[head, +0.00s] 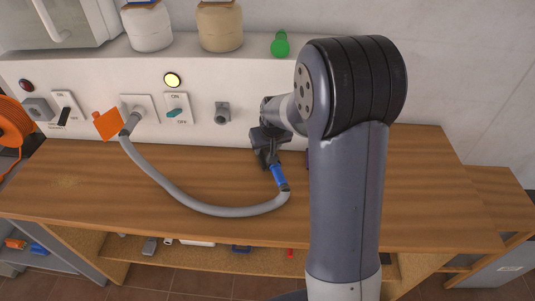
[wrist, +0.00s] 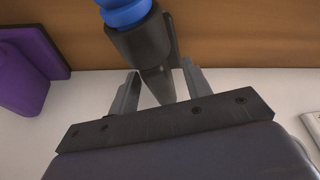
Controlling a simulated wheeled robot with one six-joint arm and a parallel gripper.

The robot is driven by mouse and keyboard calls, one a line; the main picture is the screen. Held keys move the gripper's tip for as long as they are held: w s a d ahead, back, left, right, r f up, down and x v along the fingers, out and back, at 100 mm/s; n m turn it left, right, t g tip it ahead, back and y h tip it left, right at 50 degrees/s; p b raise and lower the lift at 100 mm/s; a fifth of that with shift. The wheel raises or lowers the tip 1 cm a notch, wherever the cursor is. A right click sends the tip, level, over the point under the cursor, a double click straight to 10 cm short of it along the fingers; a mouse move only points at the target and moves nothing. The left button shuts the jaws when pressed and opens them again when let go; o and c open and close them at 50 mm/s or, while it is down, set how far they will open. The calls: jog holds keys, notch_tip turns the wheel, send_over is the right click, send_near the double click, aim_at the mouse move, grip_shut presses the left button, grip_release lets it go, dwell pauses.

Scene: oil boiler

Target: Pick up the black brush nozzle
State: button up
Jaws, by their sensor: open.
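In the wrist view a dark, tapering nozzle piece (wrist: 140,42) sits on a blue ridged collar (wrist: 125,14). Its narrow end reaches between the two fingers of my gripper (wrist: 160,92), which are apart on either side of it. I cannot tell whether either finger touches it, and no bristles show. In the head view my gripper (head: 267,153) is low over the wooden worktop. The blue collar (head: 278,176) shows just in front of it, on the end of a grey hose (head: 215,209). My arm hides the area to the right.
The hose curves across the worktop (head: 400,220) from a wall fitting with an orange tag (head: 107,124). Switches, a yellow lamp (head: 172,80) and a grey wall knob (head: 222,112) line the wall behind. A purple object (wrist: 25,75) is beside my gripper. The worktop's front left is clear.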

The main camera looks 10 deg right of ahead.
jog(key=shift+c, duration=0.6)
grip_shut()
jog(key=shift+s+r, duration=0.1)
jog(key=shift+r, duration=0.1)
jog(key=shift+s+a+r+b, duration=0.1)
jog(key=shift+r+b, duration=0.1)
jog(key=shift+b, duration=0.15)
notch_tip(320, 180, up, 6)
jog(key=shift+r+b, duration=0.25)
jog(key=shift+b, duration=0.1)
jog(key=s+a+b, duration=0.1)
jog(key=s+a, duration=0.2)
jog(key=s, duration=0.6)
jog(key=s+a+b, duration=0.2)
jog(key=s+a, duration=0.1)
jog(key=s, duration=0.6)
jog(key=shift+s, duration=0.35)
jog(key=shift+f, duration=0.1)
